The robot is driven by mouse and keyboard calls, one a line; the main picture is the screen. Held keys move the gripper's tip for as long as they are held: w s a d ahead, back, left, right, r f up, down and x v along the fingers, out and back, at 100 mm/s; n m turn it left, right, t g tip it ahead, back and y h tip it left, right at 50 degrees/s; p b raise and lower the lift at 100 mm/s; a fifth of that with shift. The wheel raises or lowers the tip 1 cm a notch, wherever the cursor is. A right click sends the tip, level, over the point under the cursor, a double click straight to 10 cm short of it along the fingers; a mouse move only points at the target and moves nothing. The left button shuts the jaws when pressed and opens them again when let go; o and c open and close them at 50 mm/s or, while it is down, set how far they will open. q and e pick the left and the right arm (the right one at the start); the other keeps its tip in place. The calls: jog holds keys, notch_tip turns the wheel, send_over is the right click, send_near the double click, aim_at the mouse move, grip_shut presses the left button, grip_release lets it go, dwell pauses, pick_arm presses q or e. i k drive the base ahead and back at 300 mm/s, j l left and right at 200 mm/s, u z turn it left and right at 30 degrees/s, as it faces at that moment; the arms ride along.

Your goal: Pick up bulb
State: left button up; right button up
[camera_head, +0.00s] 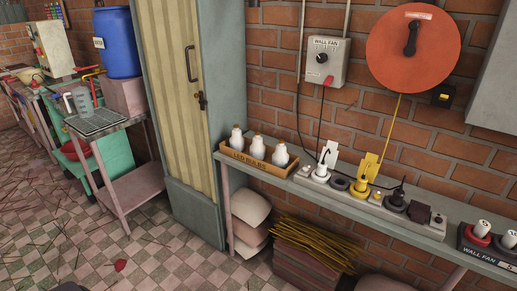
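Three white bulbs with brass-coloured tips stand upright in a row in a shallow tan box (251,161) lettered "LED BULBS". The left bulb (236,140), the middle bulb (257,147) and the right bulb (280,156) stand apart from each other. Their lower ends are hidden behind the front wall of the box. The box sits at the left end of a narrow grey shelf along the brick wall. Neither of my grippers shows in the head view.
Right of the box, a socket strip (431,228) carries several plugs. A "WALL FAN" switch box (325,61) and a red disc (412,48) hang above. A yellow-panelled cabinet door (176,90) stands left of the shelf. Yellow sticks (315,244) lie below. The tiled floor at left is fairly open.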

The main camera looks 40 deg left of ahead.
aim_at(257, 150)
jog(key=i+j+u, duration=0.15)
jog(key=i+j, duration=0.15)
jog(key=i+j+u, duration=0.1)
jog(key=i+j, duration=0.2)
jog(key=i, duration=0.15)
